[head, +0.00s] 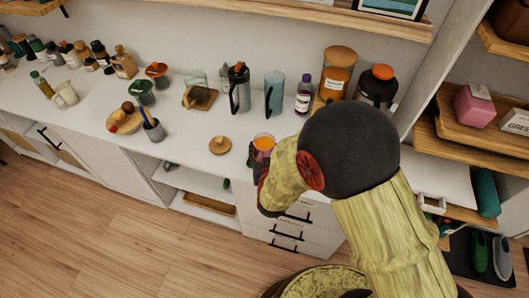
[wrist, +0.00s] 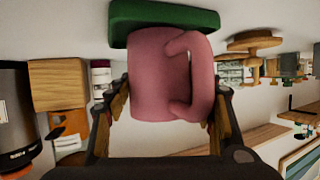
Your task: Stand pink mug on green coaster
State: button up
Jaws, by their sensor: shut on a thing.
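The pink mug (wrist: 158,75) is between the two fingers of my gripper (wrist: 172,98), which is shut on it. The wrist view is upside down, with the counter at the top. The mug's handle is on the right there, and the mug looks upright. The green coaster (wrist: 165,16) shows right at the mug's base. I cannot tell whether they touch or a small gap remains. In the head view my gripper (head: 258,163) is over the counter's front edge area, mostly hidden by my arm. A pink-orange cup shape shows there; the coaster is hidden.
A round wooden piece (head: 220,145) stands left of my gripper on the white counter (head: 195,125). Jars crowd the right end, behind my arm.

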jog(key=shift+f, duration=0.15)
jog(key=shift+f, duration=0.15)
jog(key=o, duration=1.6)
jog(key=shift+o, duration=0.5)
